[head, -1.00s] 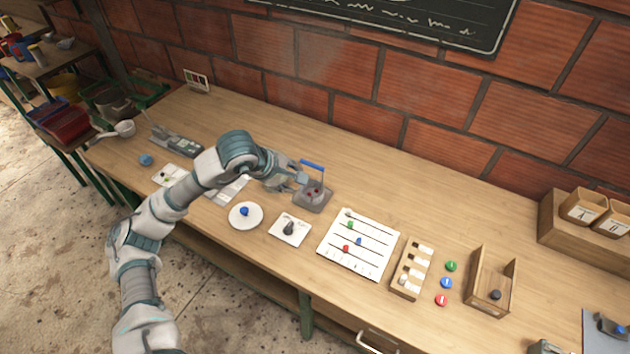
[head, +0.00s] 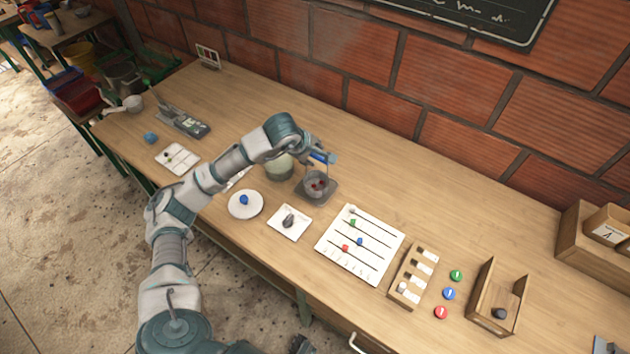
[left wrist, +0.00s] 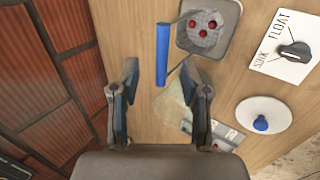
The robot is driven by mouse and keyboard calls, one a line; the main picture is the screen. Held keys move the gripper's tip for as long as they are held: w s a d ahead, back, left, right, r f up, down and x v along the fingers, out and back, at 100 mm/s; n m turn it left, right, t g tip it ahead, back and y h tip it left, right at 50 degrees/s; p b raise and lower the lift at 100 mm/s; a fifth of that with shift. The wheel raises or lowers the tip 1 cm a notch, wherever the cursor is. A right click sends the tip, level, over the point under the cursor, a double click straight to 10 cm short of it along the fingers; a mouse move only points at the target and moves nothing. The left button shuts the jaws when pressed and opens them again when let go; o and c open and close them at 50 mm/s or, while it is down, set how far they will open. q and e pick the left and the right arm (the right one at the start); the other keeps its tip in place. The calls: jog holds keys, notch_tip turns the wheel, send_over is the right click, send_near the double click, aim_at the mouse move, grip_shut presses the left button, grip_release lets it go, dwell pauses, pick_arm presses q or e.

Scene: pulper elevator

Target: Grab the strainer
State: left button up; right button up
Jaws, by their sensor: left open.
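The strainer is a small grey metal basket (head: 315,183) with several red berries in it and a raised blue handle (head: 322,157). It stands on a grey square tray (head: 329,195) on the bench. In the left wrist view the blue handle (left wrist: 162,52) runs upright in the picture, and the basket (left wrist: 203,38) is at the top right. My left gripper (left wrist: 160,70) is open, with the near end of the handle between its two fingertips and gaps on both sides. In the head view the left gripper (head: 324,153) is at the handle, partly covering it. My right gripper does not show.
A translucent vessel (head: 279,167) stands left of the strainer, partly behind my arm. A white plate with a blue knob (head: 245,204), a FLOAT/SINK dial card (head: 289,222) and a bead board (head: 360,245) lie in front. The bench behind the strainer is clear up to the brick wall.

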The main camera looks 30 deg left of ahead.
aim_at(321, 159)
pick_arm(q)
jog(key=shift+w+d+f, duration=0.25)
jog(key=shift+d+f, duration=0.1)
jog(key=shift+d, duration=0.4)
jog(key=x, duration=0.3)
jog(key=a+x, duration=0.1)
jog(key=shift+d+f, duration=0.1)
jog(key=shift+f, duration=0.35)
jog(key=shift+w+a+f, duration=0.1)
jog(key=shift+a+f, duration=0.05)
jog(key=shift+a, duration=0.25)
jog(key=shift+d, duration=0.55)
jog(key=c, duration=0.8)
jog(key=shift+d+r, duration=0.2)
jog(key=shift+d, duration=0.05)
grip_shut()
jog(key=shift+a, duration=0.1)
